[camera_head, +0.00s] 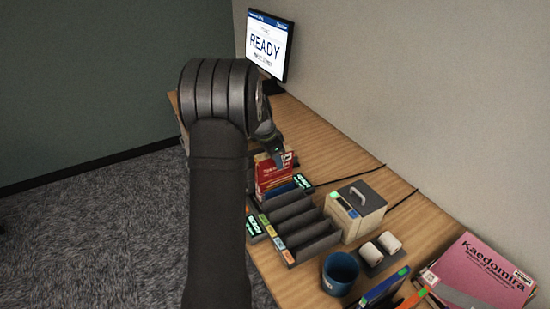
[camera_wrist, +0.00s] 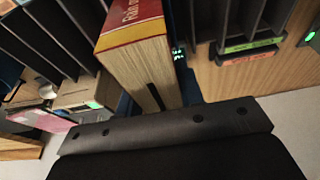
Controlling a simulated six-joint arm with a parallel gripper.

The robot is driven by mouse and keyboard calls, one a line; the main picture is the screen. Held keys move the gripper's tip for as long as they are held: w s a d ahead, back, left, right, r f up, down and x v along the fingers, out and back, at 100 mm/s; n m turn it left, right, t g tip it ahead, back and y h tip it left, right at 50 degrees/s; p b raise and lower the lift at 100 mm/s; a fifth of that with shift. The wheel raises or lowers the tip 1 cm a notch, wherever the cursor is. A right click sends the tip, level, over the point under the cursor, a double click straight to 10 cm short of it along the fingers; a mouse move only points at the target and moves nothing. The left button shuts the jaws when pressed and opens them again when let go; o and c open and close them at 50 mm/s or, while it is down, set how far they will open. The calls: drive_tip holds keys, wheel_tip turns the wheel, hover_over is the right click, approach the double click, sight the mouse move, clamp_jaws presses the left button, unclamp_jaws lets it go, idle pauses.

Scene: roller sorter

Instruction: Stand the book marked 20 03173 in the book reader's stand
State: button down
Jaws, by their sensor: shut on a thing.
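A thick red book (camera_head: 272,174) with a cream page block stands upright beside a small black unit with green text (camera_head: 304,181). Something blue, which looks like the reader's stand (camera_head: 280,191), shows at its foot. My gripper (camera_head: 282,158) is at the book's top and shut on it. In the wrist view the book (camera_wrist: 140,62) rises from the gripper body, its red cover end and pages facing me. Its number is too small to read. I cannot tell whether the book's lower edge rests fully in the stand.
A dark slotted rack (camera_head: 300,228) with coloured labels stands in front of the book. A beige box with a handle (camera_head: 356,208), a blue mug (camera_head: 339,273), white rolls (camera_head: 380,250) and pink books (camera_head: 476,275) are to the right. A monitor (camera_head: 268,45) reads READY.

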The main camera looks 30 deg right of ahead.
drive_tip(key=shift+f, duration=0.15)
drive_tip(key=c, duration=0.9)
unclamp_jaws()
drive_tip(key=v, duration=1.7)
drive_tip(key=shift+r, duration=0.25)
drive_tip(key=x, duration=1.7)
drive_tip(key=shift+f, duration=0.1)
